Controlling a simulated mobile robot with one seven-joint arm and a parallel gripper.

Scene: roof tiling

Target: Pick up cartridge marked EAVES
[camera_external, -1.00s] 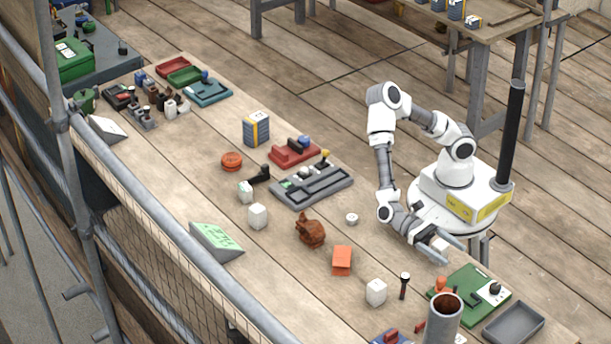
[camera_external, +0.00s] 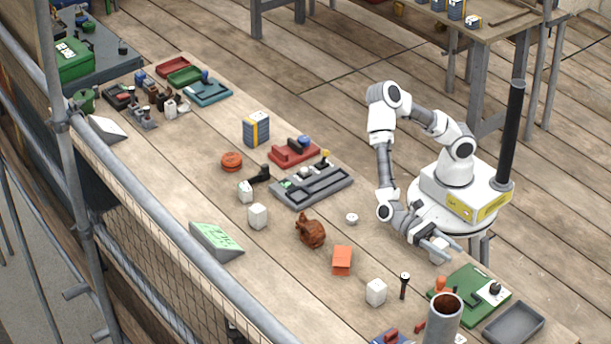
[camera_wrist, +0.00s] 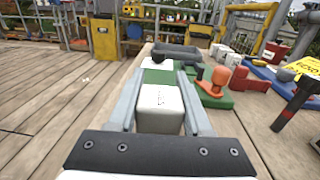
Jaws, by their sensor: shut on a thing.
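My gripper (camera_external: 438,248) is low over the table's right edge, beside my base. In the wrist view its two fingers (camera_wrist: 158,105) are closed along both sides of a white block-shaped cartridge (camera_wrist: 160,102). The cartridge has faint dark marks on its top that are too small to read. It shows partly between the fingers in the external view (camera_external: 439,255). I cannot tell whether it is clear of the table. Similar white blocks stand at the front (camera_external: 376,292) and further back (camera_external: 257,216) on the table.
A green board (camera_external: 468,290) with an orange knob and a grey tray (camera_external: 513,323) lie just beyond my gripper. A dark upright tool (camera_external: 404,286), an orange box (camera_external: 342,260) and a grey pipe (camera_external: 443,320) stand nearby. Bare table lies left of my gripper.

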